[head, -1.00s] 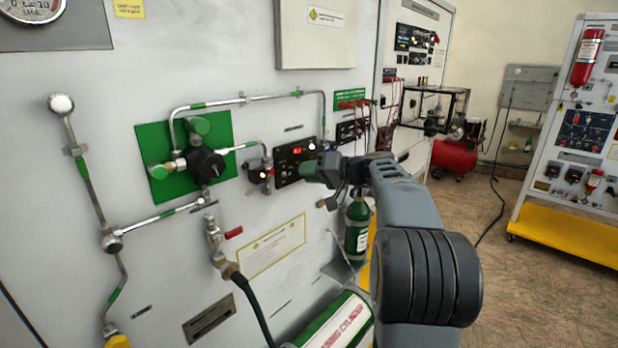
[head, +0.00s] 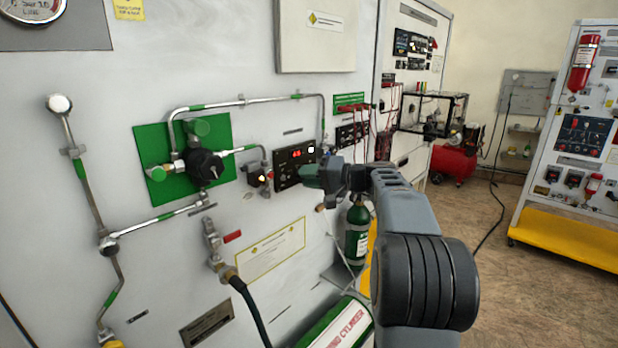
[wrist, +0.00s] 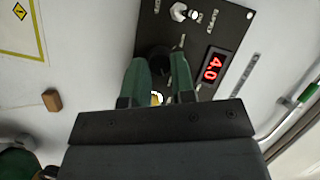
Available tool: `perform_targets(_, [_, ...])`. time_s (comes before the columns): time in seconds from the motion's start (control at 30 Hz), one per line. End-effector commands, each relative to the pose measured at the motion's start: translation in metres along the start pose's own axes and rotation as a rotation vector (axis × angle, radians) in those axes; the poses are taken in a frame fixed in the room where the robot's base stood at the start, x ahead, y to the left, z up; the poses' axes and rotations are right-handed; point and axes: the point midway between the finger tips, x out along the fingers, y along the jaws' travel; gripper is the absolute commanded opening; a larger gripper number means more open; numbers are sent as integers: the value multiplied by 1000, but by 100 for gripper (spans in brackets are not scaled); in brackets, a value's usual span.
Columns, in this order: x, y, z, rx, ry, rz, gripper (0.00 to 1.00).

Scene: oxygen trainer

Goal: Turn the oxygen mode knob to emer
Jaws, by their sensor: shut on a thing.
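The oxygen mode knob (wrist: 158,51) appears as a dark round shape on the black control panel (wrist: 226,24) in the wrist view, partly hidden by the fingers. My gripper (wrist: 159,60) has its two green fingers on either side of it and is shut on it. The knob's pointer and the emer marking cannot be read. In the head view the gripper (head: 311,178) is at the lower right of the panel (head: 284,174) and hides the knob there.
The panel has a red display (wrist: 212,67) reading 4.0 and a metal toggle switch (wrist: 180,11). A green plate with a black regulator (head: 205,166) and pipes is to the left. A green cylinder (head: 357,235) stands below the gripper. Open floor lies to the right.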

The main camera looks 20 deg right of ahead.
Motion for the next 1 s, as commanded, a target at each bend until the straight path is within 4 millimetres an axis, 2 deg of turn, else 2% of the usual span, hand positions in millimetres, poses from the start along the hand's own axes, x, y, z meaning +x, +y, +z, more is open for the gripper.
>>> perform_targets(0.07, [0, 0, 0, 0, 0, 0, 0])
perform_targets(0.1, [0, 0, 0, 0, 0, 0, 27])
perform_targets(0.33, [0, 0, 0, -1, 0, 0, 49])
perform_targets(0.67, [-4, 0, 0, -1, 1, 1, 49])
perform_targets(0.77, [-17, 1, 0, -1, 4, 2, 49])
perform_targets(1.0, [-65, 1, 0, -2, 5, 2, 49])
